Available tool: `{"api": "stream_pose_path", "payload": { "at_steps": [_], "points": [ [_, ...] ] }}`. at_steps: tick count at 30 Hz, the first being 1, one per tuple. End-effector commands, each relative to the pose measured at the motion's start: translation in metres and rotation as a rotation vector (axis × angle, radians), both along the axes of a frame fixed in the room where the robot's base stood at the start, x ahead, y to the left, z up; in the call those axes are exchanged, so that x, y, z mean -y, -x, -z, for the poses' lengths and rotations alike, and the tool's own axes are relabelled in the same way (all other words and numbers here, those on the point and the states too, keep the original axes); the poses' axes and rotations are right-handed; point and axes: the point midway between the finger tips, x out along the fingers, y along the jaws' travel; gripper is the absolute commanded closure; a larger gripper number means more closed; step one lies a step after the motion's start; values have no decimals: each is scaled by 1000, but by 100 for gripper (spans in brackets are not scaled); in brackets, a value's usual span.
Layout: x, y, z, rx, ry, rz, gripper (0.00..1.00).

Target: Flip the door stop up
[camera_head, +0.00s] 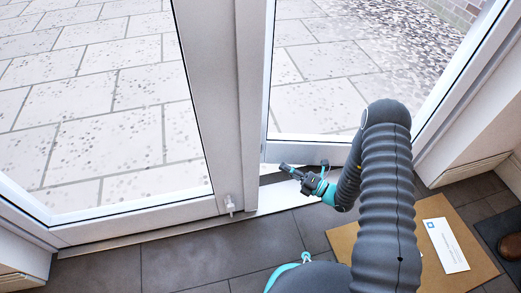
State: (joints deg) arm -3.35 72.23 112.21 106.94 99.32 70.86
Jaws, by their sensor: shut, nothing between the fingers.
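A small whitish door stop (229,205) is fixed at the lower right corner of the left glass door (213,120). Its lower end reaches down toward the floor at the threshold; it is too small to tell exactly how it is turned. My gripper (285,167) is to the right of the door stop and apart from it, in front of the bottom of the right glass door (310,152). Its fingers are shut and empty, pointing left.
The right door stands angled outward, with a gap beside the left door. A pale metal threshold (275,198) runs below. A brown mat (470,222) with a white envelope (445,245) lies at the right. Grey tiles (190,255) in front of the left door are clear.

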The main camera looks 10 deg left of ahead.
Motion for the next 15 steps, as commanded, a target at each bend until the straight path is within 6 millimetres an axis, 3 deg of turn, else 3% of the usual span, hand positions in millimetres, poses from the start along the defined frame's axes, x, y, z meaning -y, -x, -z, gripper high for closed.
{"api": "stream_pose_path", "payload": {
  "at_steps": [3, 6, 11, 15],
  "points": [
    [3, 0, 20, -59, -19, 42, 100],
    [2, -1, 27, -80, -27, 58, 100],
    [-10, -5, 27, -84, -29, 60, 100],
    [-33, -12, 25, -81, -28, 56, 100]
  ]
}}
